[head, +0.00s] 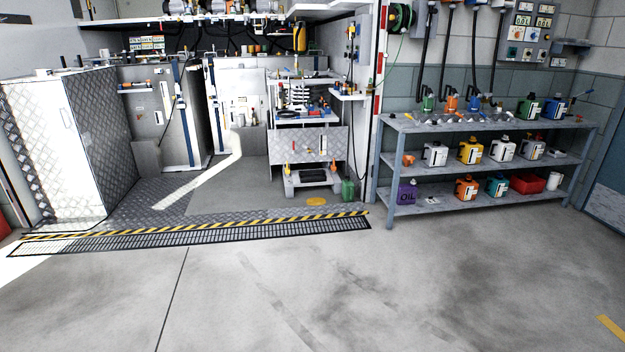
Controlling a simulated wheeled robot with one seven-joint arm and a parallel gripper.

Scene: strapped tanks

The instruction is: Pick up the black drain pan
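A flat black tray-like thing (314,176), which looks like the black drain pan, lies low on the bottom shelf of a grey stand at the back middle. It is small in the head view, so its shape and rim are hard to make out. The upper part of the stand (320,143) is above it. My gripper and arm are not in view.
A step edge with yellow-black stripes (210,226) and a floor grate (200,237) lie before the stand. A green can (347,188) stands right of it. A grey shelf rack (392,150) with several jugs is at right. The concrete floor (300,290) in front is clear.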

